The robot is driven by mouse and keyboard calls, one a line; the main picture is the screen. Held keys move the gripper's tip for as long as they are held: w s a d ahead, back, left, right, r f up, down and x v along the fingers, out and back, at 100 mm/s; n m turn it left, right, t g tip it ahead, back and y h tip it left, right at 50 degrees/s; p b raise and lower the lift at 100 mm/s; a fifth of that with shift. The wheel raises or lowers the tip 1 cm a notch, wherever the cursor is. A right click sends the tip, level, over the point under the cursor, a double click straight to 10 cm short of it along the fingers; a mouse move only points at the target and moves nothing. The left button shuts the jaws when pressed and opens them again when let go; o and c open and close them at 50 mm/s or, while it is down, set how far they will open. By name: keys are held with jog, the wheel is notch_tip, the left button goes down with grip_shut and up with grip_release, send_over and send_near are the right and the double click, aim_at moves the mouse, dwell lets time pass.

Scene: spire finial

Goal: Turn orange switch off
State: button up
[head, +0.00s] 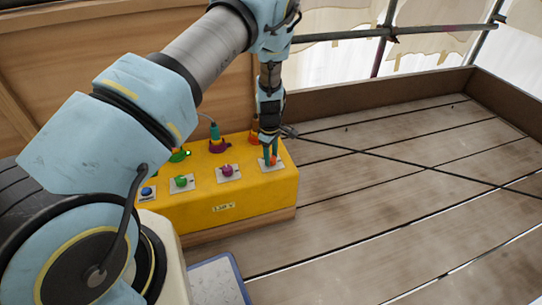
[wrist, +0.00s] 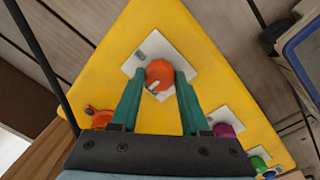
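The orange switch (head: 273,161) is a round knob on a pale square plate at the right end of the yellow control box (head: 250,191). In the wrist view the orange knob (wrist: 160,72) has a small light mark near its lower edge. My gripper (head: 270,158) points down at it from above. In the wrist view the teal fingertips of my gripper (wrist: 160,76) stand on either side of the knob, very close to it. I cannot tell whether they press on it. The knob's sides are partly hidden by the fingers.
A magenta knob (head: 227,171), a green knob (head: 181,181) and a blue button (head: 148,192) share the box's front row. Behind them are a purple part (head: 219,146) with a teal plug and another orange part (wrist: 98,118). Plank floor (head: 400,190) is open to the right.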

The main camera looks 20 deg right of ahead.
jog(key=o, duration=0.4)
jog(key=shift+o, duration=0.2)
notch_tip(320, 180, up, 11)
jog(key=p, duration=0.2)
jog(key=shift+s+a, duration=0.15)
jog(key=shift+a, duration=0.1)
jog(key=shift+f, duration=0.1)
jog(key=a+r+m, duration=0.3)
jog(key=a+r, duration=1.2)
jog(key=a, duration=0.5)
jog(key=s+a+r+m+t, duration=0.1)
jog(key=s+a+r+m, duration=0.1)
jog(key=s+a+r, duration=0.45)
jog(key=s+a+r+m, duration=0.2)
jog(key=s+a, duration=0.2)
jog(key=a, duration=0.6)
notch_tip(320, 180, up, 25)
jog(key=p, duration=2.4)
jog(key=shift+d+m+p, duration=0.2)
jog(key=shift+m+p, duration=0.1)
jog(key=shift+p, duration=0.1)
